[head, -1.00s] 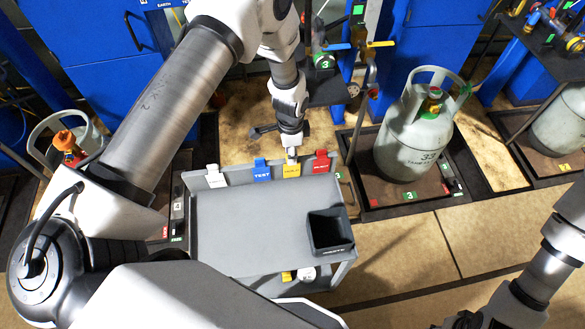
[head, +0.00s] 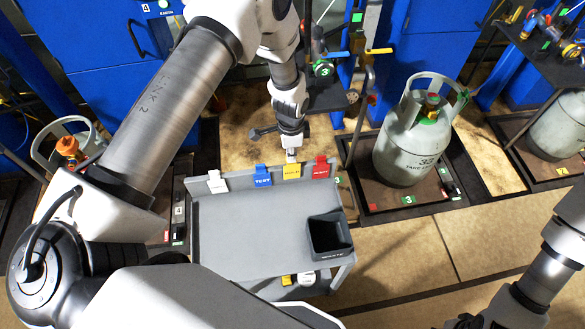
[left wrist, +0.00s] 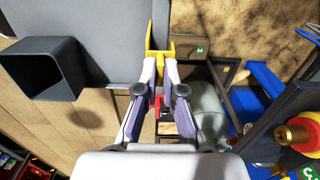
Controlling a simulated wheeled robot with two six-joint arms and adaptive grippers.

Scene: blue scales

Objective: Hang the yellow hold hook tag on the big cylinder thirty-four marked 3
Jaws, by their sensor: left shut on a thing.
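The yellow hook tag (head: 291,172) hangs on the back rim of the grey cart, between the blue and red tags. My left gripper (head: 292,156) points down at its top and is shut on it. In the left wrist view the yellow tag (left wrist: 158,58) shows at the fingertips (left wrist: 160,64), still by the cart rim. The big pale green cylinder (head: 402,150) stands upright at the right, its number reading like 33, in a bay with a green 3 label (head: 408,199). Its collar is open-sided. My right gripper (head: 466,322) is cut off at the bottom edge.
The grey cart (head: 250,220) also carries white (head: 217,182), blue (head: 262,176) and red (head: 321,167) tags and a dark open bin (head: 330,236). A valve stand (head: 365,80) rises between cart and cylinder. Open floor (head: 480,235) lies right of the cart.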

